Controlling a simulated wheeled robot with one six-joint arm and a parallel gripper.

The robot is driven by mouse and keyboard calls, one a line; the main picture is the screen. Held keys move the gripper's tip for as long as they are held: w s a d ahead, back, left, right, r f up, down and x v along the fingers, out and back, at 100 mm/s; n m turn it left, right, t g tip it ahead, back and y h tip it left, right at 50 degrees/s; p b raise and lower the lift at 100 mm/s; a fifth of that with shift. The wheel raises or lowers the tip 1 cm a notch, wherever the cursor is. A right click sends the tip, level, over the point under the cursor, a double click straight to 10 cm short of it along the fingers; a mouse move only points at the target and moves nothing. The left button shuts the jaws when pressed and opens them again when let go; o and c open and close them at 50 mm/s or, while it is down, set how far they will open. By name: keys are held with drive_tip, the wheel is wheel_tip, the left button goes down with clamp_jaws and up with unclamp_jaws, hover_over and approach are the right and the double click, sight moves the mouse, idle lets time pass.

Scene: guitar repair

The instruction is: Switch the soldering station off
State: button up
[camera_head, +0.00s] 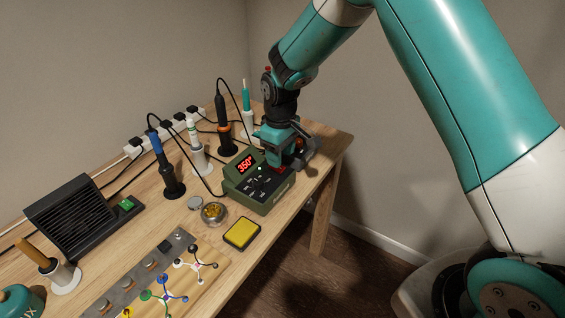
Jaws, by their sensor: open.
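The soldering station (249,191) is a dark green box near the right end of the wooden bench. My gripper hides the station's back right corner.
Several soldering irons stand in holders behind the station, including an orange-ringed one (227,137) and a blue one (171,176). A yellow sponge (242,233) and brass wool tin (214,212) lie in front. A power strip (165,127) runs along the wall.

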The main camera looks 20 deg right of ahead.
drive_tip(key=shift+f, duration=1.95)
drive_tip(key=shift+w, duration=0.1)
drive_tip(key=c, duration=0.9)
drive_tip(key=shift+w+a+r+g+h+p, duration=0.15)
drive_tip(key=shift+r+g+h+p, duration=0.3)
drive_tip(key=shift+p, duration=0.75)
drive_tip(key=shift+w+f+g+h+p, duration=0.2)
drive_tip(key=shift+g+h+p, duration=0.3)
drive_tip(key=shift+g, duration=0.45)
drive_tip(key=o, duration=0.9)
drive_tip(key=shift+s, duration=0.1)
